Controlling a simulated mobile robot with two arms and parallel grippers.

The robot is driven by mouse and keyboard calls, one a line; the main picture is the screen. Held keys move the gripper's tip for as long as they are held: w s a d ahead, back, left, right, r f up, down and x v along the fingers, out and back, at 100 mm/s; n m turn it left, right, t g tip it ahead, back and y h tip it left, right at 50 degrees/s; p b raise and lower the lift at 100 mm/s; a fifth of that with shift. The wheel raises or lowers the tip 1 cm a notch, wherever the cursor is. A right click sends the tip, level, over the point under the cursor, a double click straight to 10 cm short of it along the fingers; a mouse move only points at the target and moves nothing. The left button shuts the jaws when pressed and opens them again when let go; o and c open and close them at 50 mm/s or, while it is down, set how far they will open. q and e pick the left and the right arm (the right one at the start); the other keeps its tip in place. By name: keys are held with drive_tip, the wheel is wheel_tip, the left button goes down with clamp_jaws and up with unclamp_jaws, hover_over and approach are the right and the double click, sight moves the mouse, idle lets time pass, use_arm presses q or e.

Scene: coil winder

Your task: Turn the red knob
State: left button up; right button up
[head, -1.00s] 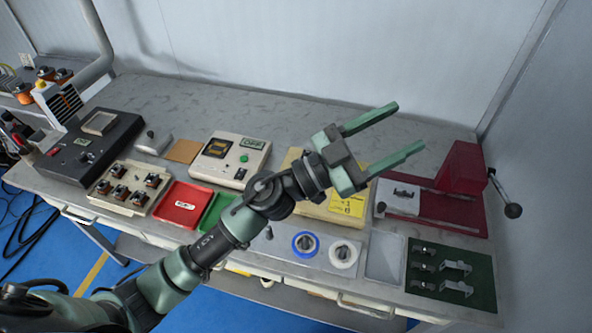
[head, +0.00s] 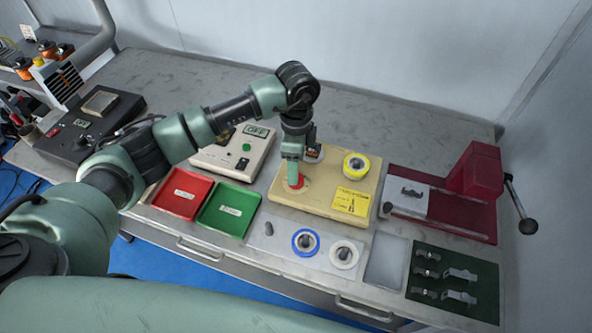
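The red knob (head: 301,183) sits on top of the beige box (head: 325,208), left of its yellow label. Only part of the knob's red rim shows; the rest is hidden by the gripper. My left gripper (head: 293,180) points straight down at the knob, with its fingertips at or just above it. I see the fingers edge-on, one in front of the other, so I cannot tell the gap between them or whether they touch the knob. My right gripper is not in view.
A yellow ring-shaped spool (head: 356,166) stands on the box, right of the gripper. The OFF-display unit (head: 235,155) is to the left and a red vise-like fixture (head: 472,178) to the right. Red (head: 182,195) and green (head: 229,211) trays lie at front left.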

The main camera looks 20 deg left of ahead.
use_arm(q)
drive_tip(key=shift+f+p, duration=0.35)
drive_tip(key=shift+f, duration=1.85)
clamp_jaws()
